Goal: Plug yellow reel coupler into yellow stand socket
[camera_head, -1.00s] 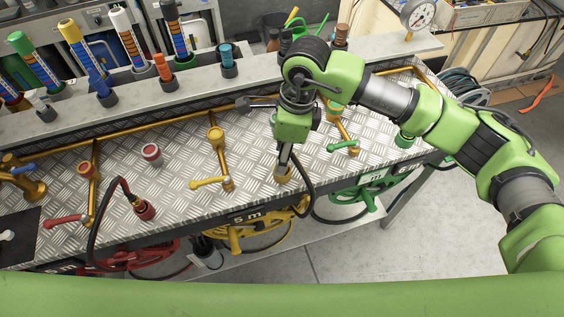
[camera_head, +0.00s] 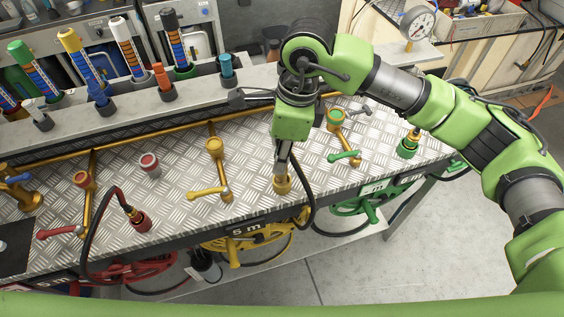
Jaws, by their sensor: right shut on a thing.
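The yellow reel (camera_head: 262,232) hangs under the front edge of the bench, below a "5 m" label. Its black hose (camera_head: 309,190) loops up to my right gripper (camera_head: 282,168). The gripper points down and is shut on the coupler at the hose's end, just above a yellow ring-shaped holder (camera_head: 282,185) near the bench's front edge. The coupler is mostly hidden by the fingers; I cannot tell whether it sits in the holder. The yellow stand socket (camera_head: 214,147) tops a brass pipe stand to the left, facing up and empty. My left gripper is out of view.
A yellow valve handle (camera_head: 207,193) lies in front of the yellow stand. A red coupler (camera_head: 137,216) with an arched hose stands at left, and a green coupler (camera_head: 408,146) at right. The green stand (camera_head: 335,117) is right of my gripper. A tool rack lines the back.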

